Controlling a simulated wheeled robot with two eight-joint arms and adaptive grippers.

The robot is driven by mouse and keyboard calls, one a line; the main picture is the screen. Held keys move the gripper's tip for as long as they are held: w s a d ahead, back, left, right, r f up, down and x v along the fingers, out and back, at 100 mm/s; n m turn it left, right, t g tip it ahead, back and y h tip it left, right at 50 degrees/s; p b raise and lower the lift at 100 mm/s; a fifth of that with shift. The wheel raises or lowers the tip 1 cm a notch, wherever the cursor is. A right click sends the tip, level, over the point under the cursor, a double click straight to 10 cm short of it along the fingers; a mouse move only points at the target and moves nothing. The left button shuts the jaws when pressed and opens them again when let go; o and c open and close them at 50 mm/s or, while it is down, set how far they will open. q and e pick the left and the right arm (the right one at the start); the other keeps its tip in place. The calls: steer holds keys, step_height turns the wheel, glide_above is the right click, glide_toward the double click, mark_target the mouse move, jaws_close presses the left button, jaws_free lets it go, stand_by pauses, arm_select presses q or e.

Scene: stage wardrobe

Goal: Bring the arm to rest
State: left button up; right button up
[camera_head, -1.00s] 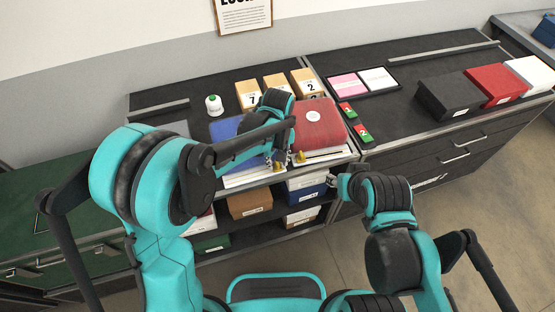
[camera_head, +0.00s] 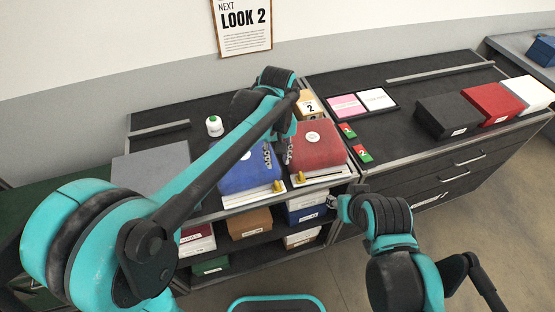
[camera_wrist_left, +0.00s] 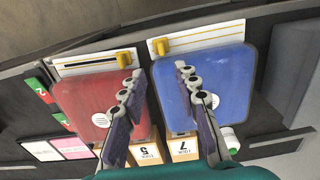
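My left gripper (camera_head: 277,160) is open and empty. In the head view it hangs above the line between a blue package (camera_head: 245,172) and a red package (camera_head: 318,150). In the left wrist view the two fingers (camera_wrist_left: 156,76) are spread apart, one over the edge of the red package (camera_wrist_left: 85,98) and the other over the blue package (camera_wrist_left: 228,85). My right gripper (camera_head: 336,205) is low in front of the shelf edge, seen small and partly hidden by its wrist, so its fingers are unclear.
Both packages sit on white bases with yellow knobs. Numbered boxes (camera_wrist_left: 146,152) and a white-and-green round item (camera_head: 214,126) stand behind them. Black (camera_head: 447,115), red (camera_head: 492,103) and white (camera_head: 530,93) boxes lie at right. Shelves below hold more boxes (camera_head: 250,223).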

stand_by(0.3)
arm_select(q)
steer(key=s+a+m+t, duration=0.1)
steer(key=s+a+t, duration=0.2)
steer(key=s+a, duration=0.4)
steer(key=s+a+m+t, duration=0.2)
steer(key=s+a+t, duration=0.2)
steer(key=s+a, duration=0.3)
steer(key=a, duration=0.5)
steer(key=shift+a, duration=0.4)
